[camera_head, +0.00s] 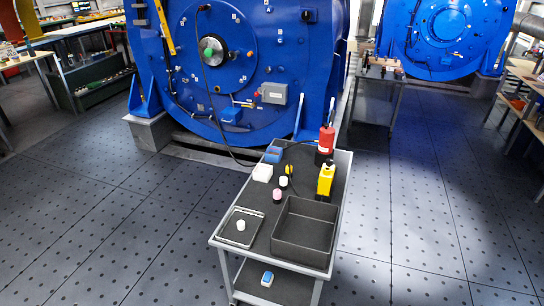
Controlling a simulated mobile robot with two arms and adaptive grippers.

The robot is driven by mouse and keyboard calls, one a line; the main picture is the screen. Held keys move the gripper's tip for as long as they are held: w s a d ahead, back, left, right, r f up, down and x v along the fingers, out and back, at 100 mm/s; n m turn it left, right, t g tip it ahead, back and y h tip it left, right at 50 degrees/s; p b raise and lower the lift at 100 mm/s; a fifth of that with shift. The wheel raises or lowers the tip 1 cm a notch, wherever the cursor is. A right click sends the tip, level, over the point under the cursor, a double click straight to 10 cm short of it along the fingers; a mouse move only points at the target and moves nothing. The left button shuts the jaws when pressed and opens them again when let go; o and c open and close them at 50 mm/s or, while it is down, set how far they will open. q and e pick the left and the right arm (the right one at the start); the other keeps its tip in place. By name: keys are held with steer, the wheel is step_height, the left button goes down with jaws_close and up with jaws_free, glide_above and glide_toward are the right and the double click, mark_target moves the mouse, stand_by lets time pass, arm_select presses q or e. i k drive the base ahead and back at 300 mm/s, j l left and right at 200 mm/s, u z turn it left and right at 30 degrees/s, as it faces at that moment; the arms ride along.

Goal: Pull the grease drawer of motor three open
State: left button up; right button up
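A large blue motor (262,45) stands at the back centre, with a round face plate and a dark hub with a green centre. A grey box (274,93) and a small blue box-shaped part (231,115) sit low on its face. A second blue motor (440,28) stands at the back right. I cannot tell which motor is number three. No grease drawer can be made out clearly. Neither of my grippers is in view.
A grey cart (343,190) stands in front of the near motor, carrying a dark open bin (304,232), a small tray (241,228), a red bottle (326,140) and a yellow bottle (325,180). Workbenches line both sides. The dark floor (110,225) is clear left and right of the cart.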

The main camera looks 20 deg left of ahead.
mark_target(227, 118)
steer(key=i+j+u, duration=0.15)
steer(key=j+u, duration=0.25)
steer(key=i+j+u, duration=0.25)
steer(key=u, duration=0.15)
steer(key=i+j+u, duration=0.25)
steer(key=j+u, duration=0.2)
steer(key=i+j+u, duration=0.3)
steer(key=u, duration=0.2)
steer(key=i+j+u, duration=0.15)
steer(key=i+u, duration=0.35)
steer(key=i+z, duration=0.25)
steer(key=i, duration=0.15)
steer(key=i+j+z, duration=0.2)
steer(key=i, duration=0.15)
steer(key=i+l+z, duration=0.2)
steer(key=i+z, duration=0.2)
steer(key=i+l+z, duration=0.15)
steer(key=z, duration=0.25)
steer(key=i+z, duration=0.4)
steer(key=i+j+z, duration=0.2)
steer(key=i+z, duration=0.2)
